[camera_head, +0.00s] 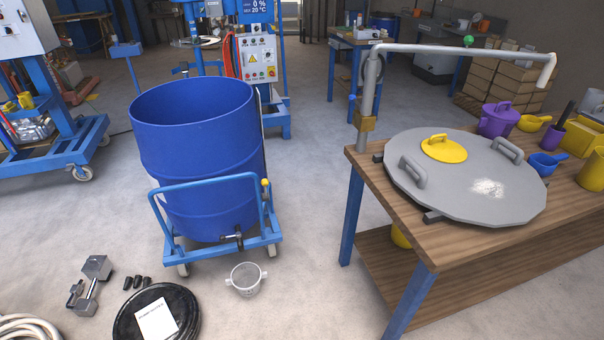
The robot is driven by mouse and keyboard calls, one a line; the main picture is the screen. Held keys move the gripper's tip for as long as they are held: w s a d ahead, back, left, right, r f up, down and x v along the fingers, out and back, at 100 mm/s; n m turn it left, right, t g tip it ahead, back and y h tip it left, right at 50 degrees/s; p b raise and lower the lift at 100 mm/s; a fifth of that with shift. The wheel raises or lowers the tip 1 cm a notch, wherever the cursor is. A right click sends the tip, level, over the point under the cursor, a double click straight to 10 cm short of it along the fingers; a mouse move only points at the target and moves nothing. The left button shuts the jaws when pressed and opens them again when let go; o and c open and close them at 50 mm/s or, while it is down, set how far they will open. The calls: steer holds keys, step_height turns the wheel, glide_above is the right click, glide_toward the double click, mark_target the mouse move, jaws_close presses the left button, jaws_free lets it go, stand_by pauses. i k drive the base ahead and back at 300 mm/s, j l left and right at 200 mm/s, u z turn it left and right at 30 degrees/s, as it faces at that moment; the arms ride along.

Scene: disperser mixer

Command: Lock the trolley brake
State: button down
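A blue trolley (222,253) stands on the floor left of centre and carries a large blue drum (198,165). A blue push-bar frame rises at its near side, with a yellow knob (265,183) at the right end. A small dark metal fitting (232,237) sits at the trolley's near edge and may be the brake; its setting cannot be told. Small casters show under the near corners. My gripper is not in view.
A wooden workbench (425,248) with a large grey lid (465,190) stands at right. A strainer pot (246,279), weights (97,266) and a black disc (130,322) lie on the floor nearby. The mixer panel (257,60) stands behind the drum. Floor between trolley and bench is clear.

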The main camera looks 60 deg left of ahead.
mark_target(266, 182)
steer(key=i+u, duration=0.4)
steer(key=i+l+u, duration=0.1)
steer(key=i+u, duration=0.3)
steer(key=i, duration=0.15)
steer(key=i+l+u, duration=0.4)
steer(key=i+j+u, duration=0.15)
steer(key=u, duration=0.25)
steer(key=i+u, duration=0.65)
steer(key=u, duration=0.15)
steer(key=i+l+u, duration=0.1)
steer(key=i+u, duration=0.15)
steer(key=u, duration=0.15)
steer(key=i+j+u, duration=0.2)
steer(key=i+u, duration=0.25)
steer(key=i, duration=0.15)
steer(key=i+j, duration=0.1)
steer(key=i, duration=0.65)
